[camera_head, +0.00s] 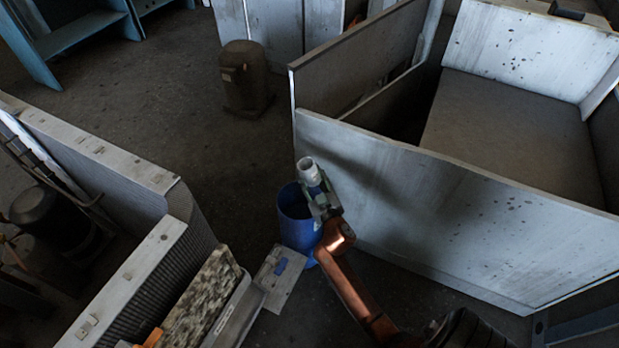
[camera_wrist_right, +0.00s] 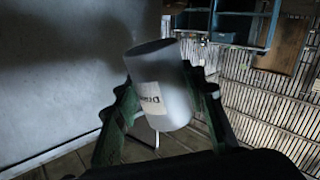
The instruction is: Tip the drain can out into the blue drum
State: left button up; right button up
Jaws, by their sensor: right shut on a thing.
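The drain can (camera_head: 308,170) is a small pale grey cylinder with a light rim. My right gripper (camera_head: 320,192) is shut on it and holds it above the blue drum (camera_head: 300,235), near the drum's right rim. In the right wrist view the can (camera_wrist_right: 160,85) shows a printed label and sits slightly tilted between the green fingers of my right gripper (camera_wrist_right: 160,105). The drum stands on the floor, open at the top, with its inside dark. The gripper and arm hide part of its right side. My left gripper is not in view.
A large pale panel enclosure (camera_head: 450,215) stands close to the right of the drum. A flat grey plate with a blue patch (camera_head: 280,277) lies below left of the drum. Ribbed grey units (camera_head: 150,275) stand at the left. Open floor with a brown canister (camera_head: 243,80) lies behind.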

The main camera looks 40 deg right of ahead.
jog(key=shift+r+m+t+b, duration=0.25)
jog(key=shift+m+t+b, duration=0.15)
jog(key=shift+m, duration=0.6)
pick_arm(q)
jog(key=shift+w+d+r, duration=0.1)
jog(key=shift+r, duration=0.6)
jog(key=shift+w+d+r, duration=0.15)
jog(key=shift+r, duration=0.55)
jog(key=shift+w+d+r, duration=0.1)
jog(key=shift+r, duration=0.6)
pick_arm(e)
jog(key=shift+s+d+r+m, duration=0.15)
jog(key=shift+r+m, duration=0.1)
jog(key=shift+m, duration=0.35)
